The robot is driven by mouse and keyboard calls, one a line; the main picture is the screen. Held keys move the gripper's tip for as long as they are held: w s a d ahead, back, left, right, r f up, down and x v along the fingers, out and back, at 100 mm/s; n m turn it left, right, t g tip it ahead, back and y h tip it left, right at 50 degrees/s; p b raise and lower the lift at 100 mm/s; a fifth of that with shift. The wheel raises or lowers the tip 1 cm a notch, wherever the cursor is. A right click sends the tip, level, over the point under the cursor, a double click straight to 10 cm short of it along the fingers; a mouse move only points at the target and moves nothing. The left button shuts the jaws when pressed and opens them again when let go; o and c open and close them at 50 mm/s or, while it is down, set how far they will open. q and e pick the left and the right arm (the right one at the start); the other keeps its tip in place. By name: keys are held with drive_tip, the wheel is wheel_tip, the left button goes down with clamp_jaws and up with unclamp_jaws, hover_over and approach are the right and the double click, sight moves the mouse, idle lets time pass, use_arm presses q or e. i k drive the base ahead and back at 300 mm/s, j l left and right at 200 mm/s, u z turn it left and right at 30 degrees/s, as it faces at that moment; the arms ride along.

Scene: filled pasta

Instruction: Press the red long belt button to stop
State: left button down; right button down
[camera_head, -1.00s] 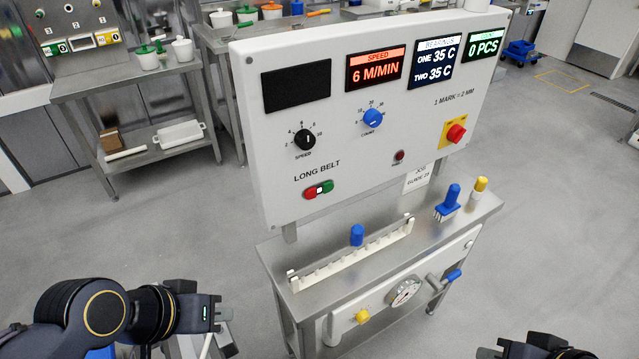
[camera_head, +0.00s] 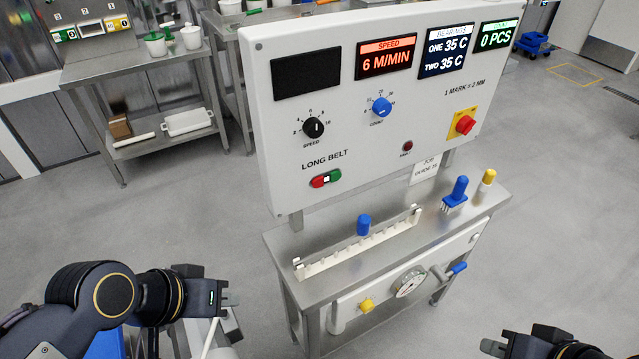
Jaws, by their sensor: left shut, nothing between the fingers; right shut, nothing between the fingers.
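The red long belt button (camera_head: 318,182) is on the white control panel (camera_head: 270,150), under the LONG BELT label. The speed display (camera_head: 386,57) reads 6 M/MIN. My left gripper (camera_head: 231,299) is shut and empty at the lower left, below and left of the button and well apart from it. My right gripper (camera_head: 491,347) is at the bottom right edge, shut and partly cut off, far from the button.
Below the panel a steel bench (camera_head: 285,246) holds a white toothed rail (camera_head: 345,258), a blue-handled brush (camera_head: 457,190) and a yellow-capped bottle (camera_head: 488,178). A red knob on a yellow plate (camera_head: 464,124) is at the panel's right. Open floor lies left of the bench.

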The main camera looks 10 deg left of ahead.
sight(318, 182)
drive_tip(key=l+u, duration=0.3)
drive_tip(key=l, duration=1.3)
